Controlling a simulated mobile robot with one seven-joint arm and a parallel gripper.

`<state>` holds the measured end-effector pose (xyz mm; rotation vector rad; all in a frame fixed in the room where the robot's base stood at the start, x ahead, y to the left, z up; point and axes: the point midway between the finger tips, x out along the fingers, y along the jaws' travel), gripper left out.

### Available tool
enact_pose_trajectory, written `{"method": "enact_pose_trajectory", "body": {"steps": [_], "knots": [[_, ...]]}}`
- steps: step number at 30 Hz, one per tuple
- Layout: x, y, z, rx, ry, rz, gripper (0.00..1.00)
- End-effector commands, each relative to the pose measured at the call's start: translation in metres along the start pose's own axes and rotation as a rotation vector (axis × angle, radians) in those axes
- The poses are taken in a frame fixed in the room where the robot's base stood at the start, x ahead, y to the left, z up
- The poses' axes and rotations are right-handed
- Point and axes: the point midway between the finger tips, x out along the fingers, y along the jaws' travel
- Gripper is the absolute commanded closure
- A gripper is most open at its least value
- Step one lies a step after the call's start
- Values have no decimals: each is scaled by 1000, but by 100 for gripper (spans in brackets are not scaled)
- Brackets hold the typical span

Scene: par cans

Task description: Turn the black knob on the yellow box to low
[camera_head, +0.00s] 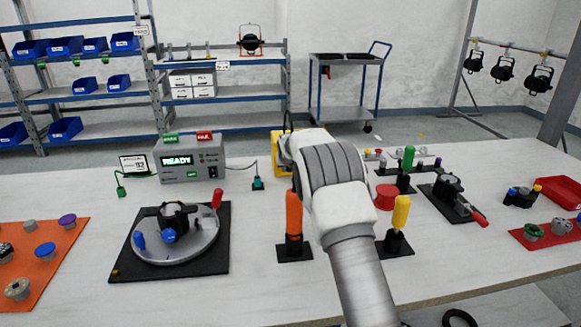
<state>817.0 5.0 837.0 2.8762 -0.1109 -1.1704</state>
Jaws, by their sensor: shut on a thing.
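The yellow box (277,141) stands near the middle of the table's far side. My arm and hand cover most of it, and only its left part and edges show. My gripper (287,151) is at the front of the box, mostly hidden behind my own wrist. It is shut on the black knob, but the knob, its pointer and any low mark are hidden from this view.
A grey tester (190,160) reading READY stands left of the box. An orange-handled tool (294,215) and a yellow-handled tool (400,212) stand upright close beside my forearm. A round fixture (174,240) lies front left. A red disc (386,197) is right of my wrist.

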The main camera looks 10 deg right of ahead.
Motion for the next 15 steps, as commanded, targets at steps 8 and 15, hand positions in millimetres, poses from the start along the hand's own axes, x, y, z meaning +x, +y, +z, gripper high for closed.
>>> {"method": "enact_pose_trajectory", "body": {"steps": [8,15], "knots": [[4,-8,4,-194,15,185,100],[5,-10,6,-347,28,338,100]]}}
